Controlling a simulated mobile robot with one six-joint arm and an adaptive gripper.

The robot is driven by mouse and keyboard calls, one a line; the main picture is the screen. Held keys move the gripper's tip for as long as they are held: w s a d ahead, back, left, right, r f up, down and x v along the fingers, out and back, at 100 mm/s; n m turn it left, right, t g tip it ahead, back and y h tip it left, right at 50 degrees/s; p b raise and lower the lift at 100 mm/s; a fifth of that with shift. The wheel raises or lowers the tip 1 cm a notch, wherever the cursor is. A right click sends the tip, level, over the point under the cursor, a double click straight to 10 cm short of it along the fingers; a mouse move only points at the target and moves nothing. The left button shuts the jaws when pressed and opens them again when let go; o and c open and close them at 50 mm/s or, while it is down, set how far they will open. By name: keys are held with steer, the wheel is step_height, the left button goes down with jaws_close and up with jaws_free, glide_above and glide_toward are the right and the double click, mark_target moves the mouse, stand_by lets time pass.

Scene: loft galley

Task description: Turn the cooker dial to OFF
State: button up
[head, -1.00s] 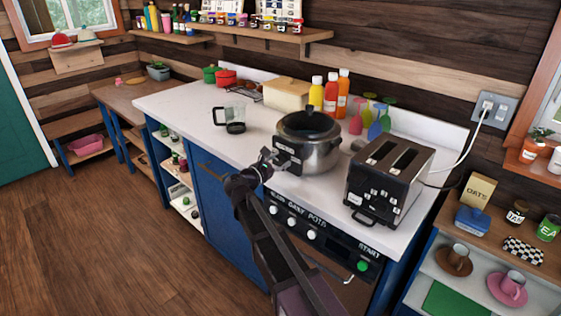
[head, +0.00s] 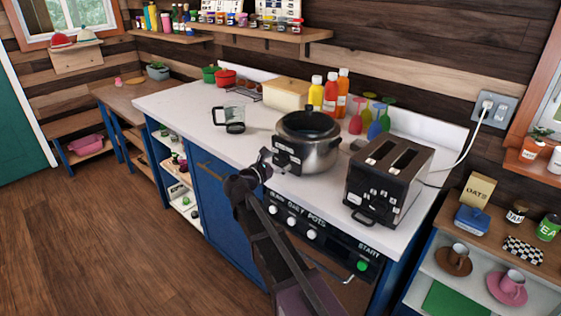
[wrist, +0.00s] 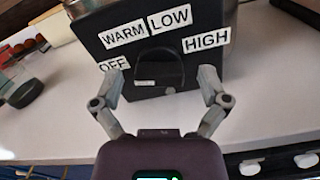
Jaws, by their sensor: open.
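The cooker (head: 318,152) is a round silver pot with a dark lid on the white counter. Its black front panel (wrist: 210,62) fills the upper middle of the wrist view, with white labels OFF, WARM, LOW and HIGH. The dark dial (wrist: 160,66) sits in the middle of the panel, below WARM and LOW. Which label it points to I cannot tell. My gripper (wrist: 160,78) is open and empty, one finger on each side of the dial; contact is not clear. In the head view my gripper (head: 266,160) is just left of the panel. The left finger partly overlaps the OFF label.
A black toaster (head: 388,180) stands close on the cooker's right. A glass mug (head: 233,115) stands to its left, with bottles (head: 330,92) behind. Stove knobs (head: 293,222) line the front below the counter edge.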

steer(key=v, duration=1.1)
steer(key=shift+s+a, duration=0.25)
steer(key=shift+s, duration=0.1)
